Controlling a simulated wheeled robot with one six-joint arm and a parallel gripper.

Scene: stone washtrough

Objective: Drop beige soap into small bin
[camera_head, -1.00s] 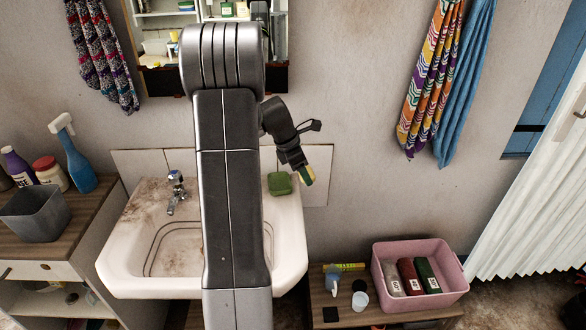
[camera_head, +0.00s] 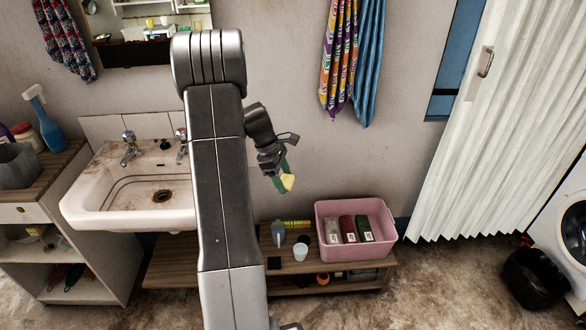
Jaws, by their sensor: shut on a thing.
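My gripper (camera_head: 277,168) is shut on a small block (camera_head: 288,183) with a pale yellow face and a green side. It holds the block in the air in front of the wall, above and left of the pink crate. The block looks more like a sponge than a beige soap; I cannot pick out a beige soap elsewhere. A small black bin (camera_head: 535,279) stands on the floor at the far right, well away from my gripper. A grey open container (camera_head: 18,168) stands on the cabinet at the left edge.
The sink (camera_head: 90,205) is at left. A white folding curtain (camera_head: 480,150) and a washing machine (camera_head: 572,232) are at right. Open floor lies in front.

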